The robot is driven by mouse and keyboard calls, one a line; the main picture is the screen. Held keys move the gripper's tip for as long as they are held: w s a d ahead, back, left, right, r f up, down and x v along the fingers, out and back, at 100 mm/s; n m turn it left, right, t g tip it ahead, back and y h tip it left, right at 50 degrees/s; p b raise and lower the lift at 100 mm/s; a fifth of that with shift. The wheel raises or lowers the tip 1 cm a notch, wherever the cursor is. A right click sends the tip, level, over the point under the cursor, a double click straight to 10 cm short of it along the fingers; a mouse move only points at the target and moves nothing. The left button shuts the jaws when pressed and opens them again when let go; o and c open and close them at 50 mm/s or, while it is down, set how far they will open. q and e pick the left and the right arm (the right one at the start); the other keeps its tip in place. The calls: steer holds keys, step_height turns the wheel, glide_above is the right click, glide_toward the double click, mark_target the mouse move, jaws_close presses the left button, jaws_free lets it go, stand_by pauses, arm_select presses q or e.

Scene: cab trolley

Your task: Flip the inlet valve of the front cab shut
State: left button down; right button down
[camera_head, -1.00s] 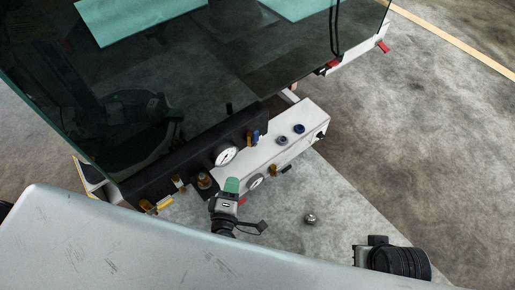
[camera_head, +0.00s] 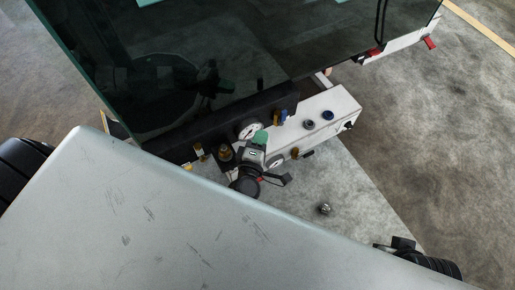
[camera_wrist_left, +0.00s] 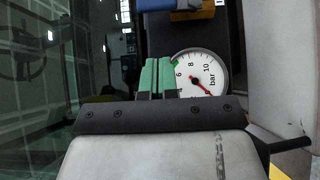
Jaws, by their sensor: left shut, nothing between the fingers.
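A dark valve panel runs below the glass, with a white-faced gauge (camera_head: 250,131). Right of the gauge, a blue valve lever (camera_head: 284,118) stands beside a brass fitting. At the left end a yellow valve lever (camera_head: 187,167) partly shows; which lever is the inlet valve I cannot tell. My left gripper (camera_head: 261,138), with green fingertips, is shut and empty beside the gauge, apart from the blue lever. In the left wrist view the shut fingers (camera_wrist_left: 155,78) cover the gauge's left edge. There, a blue part (camera_wrist_left: 155,4) and a yellow part (camera_wrist_left: 206,10) show at the top edge.
A large dark glass pane (camera_head: 230,60) rises just behind the panel. Bare floor (camera_head: 430,150) lies beyond. Part of my right arm (camera_head: 430,265) shows at the lower right.

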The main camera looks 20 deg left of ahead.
mark_target(282, 118)
arm_select(q)
steer(key=w+d+b, duration=0.1)
steer(key=w+d, duration=0.1)
steer(key=w, duration=0.4)
steer(key=shift+w, duration=0.15)
steer(key=shift+d+p, duration=0.1)
steer(key=shift+p, duration=0.6)
steer(key=shift+w, duration=0.1)
